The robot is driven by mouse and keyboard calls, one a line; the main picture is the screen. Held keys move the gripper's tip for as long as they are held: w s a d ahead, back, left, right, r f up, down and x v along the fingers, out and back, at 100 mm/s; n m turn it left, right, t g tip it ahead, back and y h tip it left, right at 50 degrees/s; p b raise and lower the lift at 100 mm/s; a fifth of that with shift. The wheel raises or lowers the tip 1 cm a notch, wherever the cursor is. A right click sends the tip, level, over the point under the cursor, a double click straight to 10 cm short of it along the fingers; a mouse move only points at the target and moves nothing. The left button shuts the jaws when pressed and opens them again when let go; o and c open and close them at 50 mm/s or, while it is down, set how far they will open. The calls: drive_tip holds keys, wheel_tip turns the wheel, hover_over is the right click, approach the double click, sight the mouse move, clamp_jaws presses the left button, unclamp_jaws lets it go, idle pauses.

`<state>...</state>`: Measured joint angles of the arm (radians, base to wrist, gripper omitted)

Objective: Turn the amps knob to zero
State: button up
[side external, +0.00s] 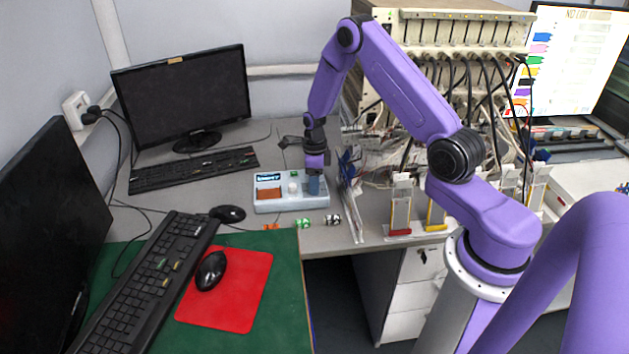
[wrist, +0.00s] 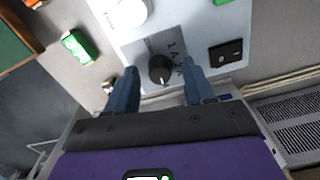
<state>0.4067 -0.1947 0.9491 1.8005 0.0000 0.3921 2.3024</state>
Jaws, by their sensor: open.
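A pale power supply box (side external: 285,207) with a small display stands on the grey desk. In the wrist view its panel (wrist: 205,22) carries a black knob (wrist: 160,69) with a pale pointer line and partly readable lettering beside it. This looks like the amps knob. A white knob (wrist: 130,12) sits further along; it also shows in the side view (side external: 293,188). My gripper (wrist: 161,76) is open, with one blue finger on each side of the black knob; contact cannot be told. In the side view my gripper (side external: 315,185) points down over the box's right end and hides the black knob.
A black rocker switch (wrist: 225,53) is close to one finger. Small green-and-white (side external: 304,223) and orange (side external: 271,227) items lie before the box. A rack with hanging cables (side external: 460,75) stands right. A keyboard (side external: 193,169) and mouse (side external: 228,214) lie left.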

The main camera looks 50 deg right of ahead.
drive_tip(key=shift+f, duration=0.1)
clamp_jaws()
